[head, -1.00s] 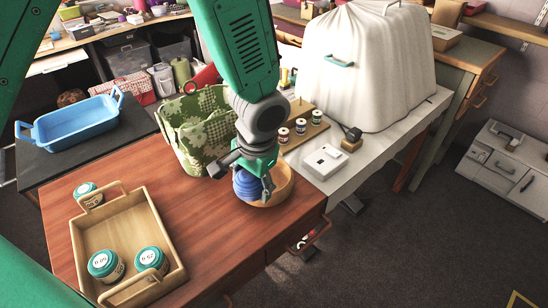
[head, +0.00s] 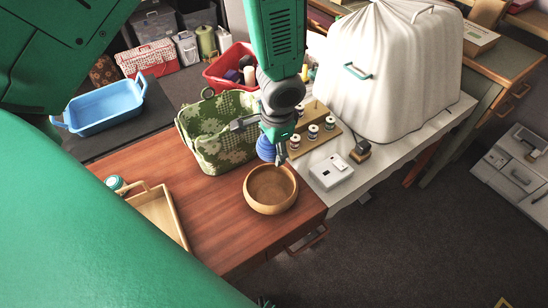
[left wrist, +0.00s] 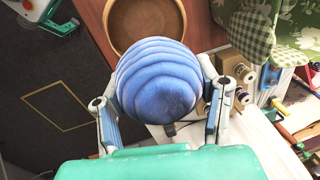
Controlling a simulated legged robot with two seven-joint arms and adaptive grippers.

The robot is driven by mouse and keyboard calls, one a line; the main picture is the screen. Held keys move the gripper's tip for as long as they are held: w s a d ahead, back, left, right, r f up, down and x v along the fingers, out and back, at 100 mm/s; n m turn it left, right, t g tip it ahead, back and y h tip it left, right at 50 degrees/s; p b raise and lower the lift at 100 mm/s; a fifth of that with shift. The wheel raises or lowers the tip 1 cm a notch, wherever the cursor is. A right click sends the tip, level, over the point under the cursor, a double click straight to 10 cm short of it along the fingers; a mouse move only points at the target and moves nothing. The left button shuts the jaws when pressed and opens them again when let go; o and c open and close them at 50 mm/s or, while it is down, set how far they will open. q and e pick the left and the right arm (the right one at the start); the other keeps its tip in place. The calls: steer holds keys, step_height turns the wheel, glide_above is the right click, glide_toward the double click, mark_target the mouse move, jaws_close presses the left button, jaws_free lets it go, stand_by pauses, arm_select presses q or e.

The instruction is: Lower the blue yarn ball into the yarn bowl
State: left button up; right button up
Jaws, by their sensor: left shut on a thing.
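The blue yarn ball (left wrist: 157,82) is held between the two fingers of my left gripper (left wrist: 160,105) in the left wrist view. In the head view the ball (head: 266,148) is partly hidden by the left gripper (head: 277,150). The yarn bowl (head: 271,189) is a round wooden bowl near the right end of the brown table, and it looks empty. The ball appears above the bowl's far rim, clear of the bowl. In the left wrist view the bowl (left wrist: 178,15) shows beyond the ball, partly cut off.
A wooden tray (head: 165,220) is at the table's left. A spool rack (head: 312,128) and a white box (head: 331,172) lie on the white table to the right. The brown table is clear left of the bowl.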

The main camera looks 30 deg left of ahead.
arm_select(q)
steer(key=b, duration=0.9)
glide_above(272, 194)
step_height(272, 194, down, 10)
steer(key=shift+s+d+r, duration=0.1)
steer(key=shift+d+r, duration=0.1)
steer(key=shift+d, duration=0.05)
steer(key=shift+p, duration=0.3)
steer(key=shift+f+b, duration=1.85)
steer(key=shift+f, duration=1)
steer(key=shift+f+b, duration=1.6)
steer(key=shift+f, duration=0.95)
steer(key=o, duration=1.2)
steer(key=shift+o, duration=0.2)
